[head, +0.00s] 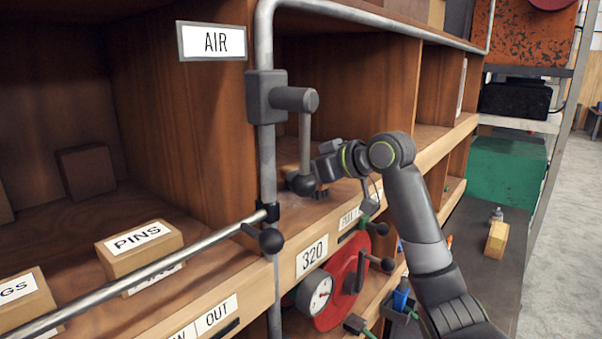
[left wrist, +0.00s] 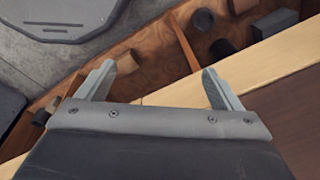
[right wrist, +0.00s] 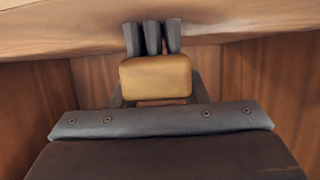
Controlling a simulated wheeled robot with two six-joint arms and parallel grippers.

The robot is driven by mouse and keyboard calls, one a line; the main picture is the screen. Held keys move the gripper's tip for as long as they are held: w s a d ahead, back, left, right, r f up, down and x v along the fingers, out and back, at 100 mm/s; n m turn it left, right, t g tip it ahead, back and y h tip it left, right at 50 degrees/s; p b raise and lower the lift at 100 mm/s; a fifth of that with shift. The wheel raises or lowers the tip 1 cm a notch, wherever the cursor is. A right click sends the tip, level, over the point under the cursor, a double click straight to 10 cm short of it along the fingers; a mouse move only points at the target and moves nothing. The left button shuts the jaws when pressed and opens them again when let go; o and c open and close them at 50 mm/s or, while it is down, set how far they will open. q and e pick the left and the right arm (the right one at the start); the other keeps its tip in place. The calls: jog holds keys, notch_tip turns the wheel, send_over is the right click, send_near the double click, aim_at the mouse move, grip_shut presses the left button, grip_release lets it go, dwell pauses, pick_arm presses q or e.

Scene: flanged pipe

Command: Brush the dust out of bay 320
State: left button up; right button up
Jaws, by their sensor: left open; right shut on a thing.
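Bay 320 (head: 347,85) is the open wooden compartment above the label 320 (head: 312,255). My right gripper (head: 326,168) is at its front opening, just behind the hanging lever. In the right wrist view it is shut on the tan handle of a brush (right wrist: 155,77), whose dark bristles (right wrist: 152,38) point away from me, close to a wooden surface. I cannot tell whether they touch it. I make out no dust; the bay floor is partly hidden by the lever and my arm. My left gripper (left wrist: 160,88) is open and empty, outside the head view.
A grey pipe (head: 265,170) runs up the bay's left edge. Its lever (head: 305,140) hangs across the opening. A red wheel (head: 342,285) and gauge (head: 315,295) sit below. A PINS box (head: 140,250) stands in the left bay. A small yellow block (head: 496,240) lies at right.

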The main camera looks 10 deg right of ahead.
jog(key=shift+w+d, duration=0.1)
jog(key=shift+d, duration=0.05)
jog(key=shift+s+a, duration=0.95)
jog(key=shift+a, duration=0.25)
jog(key=shift+s+a, duration=0.95)
jog(key=shift+a, duration=0.3)
jog(key=shift+s+a, duration=0.95)
jog(key=shift+a, duration=0.25)
jog(key=shift+w+d, duration=0.75)
jog(key=shift+d, duration=0.2)
jog(key=shift+w+d, duration=0.7)
jog(key=shift+d, duration=0.25)
dwell(1.2)
jog(key=shift+r, duration=1.5)
